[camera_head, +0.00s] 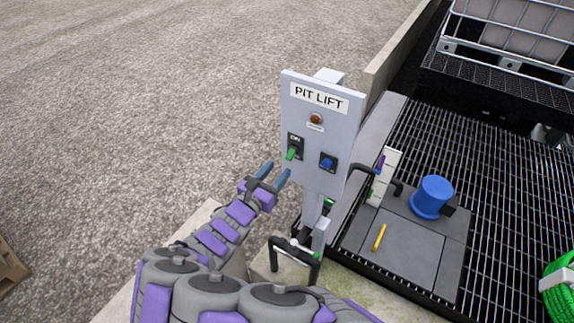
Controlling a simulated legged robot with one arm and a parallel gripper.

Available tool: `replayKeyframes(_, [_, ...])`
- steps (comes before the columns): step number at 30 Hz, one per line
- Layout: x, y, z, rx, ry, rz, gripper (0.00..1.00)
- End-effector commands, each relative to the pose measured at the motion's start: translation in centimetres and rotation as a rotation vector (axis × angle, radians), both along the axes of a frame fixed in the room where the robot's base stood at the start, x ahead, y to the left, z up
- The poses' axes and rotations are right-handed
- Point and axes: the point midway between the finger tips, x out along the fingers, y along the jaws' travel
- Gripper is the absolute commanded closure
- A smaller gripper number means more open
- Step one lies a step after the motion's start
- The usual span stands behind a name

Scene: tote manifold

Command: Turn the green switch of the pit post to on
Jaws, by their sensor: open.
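The pit post is a light grey panel (318,170) labelled PIT LIFT, standing upright near the middle of the head view. A green switch (291,153) sits on its left side on a dark plate with small lettering above. A blue switch (327,163) sits to its right, and an amber lamp (315,119) is above them. My gripper (273,174) is open and empty, with its two fingers pointing up toward the panel. Its tips are a little below and left of the green switch and appear apart from it.
A black hooped bar (295,262) stands at the foot of the post. To the right are a dark grating (500,190), a blue cylinder (433,196), a yellow handle (380,237) and a green hose coil (562,290). Open gravel (150,90) lies to the left.

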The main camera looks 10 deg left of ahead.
Motion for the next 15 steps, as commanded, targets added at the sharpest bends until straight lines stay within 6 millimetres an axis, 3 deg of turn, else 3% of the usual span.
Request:
replayKeyframes(6, [3.5, -1.5, -0.3, 0.003, 0.001, -0.004, 0.53])
replayKeyframes(15, [6.0, -2.2, -0.1, -0.001, 0.001, -0.002, 0.53])
